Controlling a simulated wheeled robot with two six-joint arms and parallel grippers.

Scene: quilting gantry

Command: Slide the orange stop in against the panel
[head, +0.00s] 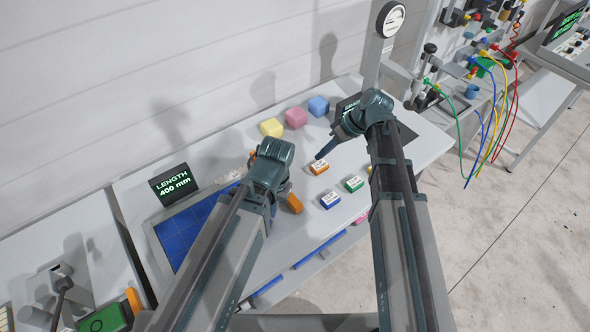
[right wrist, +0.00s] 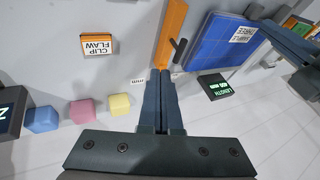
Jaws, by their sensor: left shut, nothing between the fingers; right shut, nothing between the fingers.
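The orange stop (head: 295,203) is a long bar on the table, its middle hidden behind my left gripper in the head view. In the right wrist view the stop (right wrist: 172,32) lies beside the blue panel (right wrist: 220,42), with a narrow grey gap visible between them and a dark lever-like piece there. The panel also shows in the head view (head: 190,232).
Yellow (head: 271,127), pink (head: 296,118) and blue (head: 318,106) blocks stand along the back. Orange (head: 319,167), blue (head: 330,199) and green (head: 354,183) labelled pieces lie at right. A display (head: 173,184) reading LENGTH 400 mm stands behind the panel.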

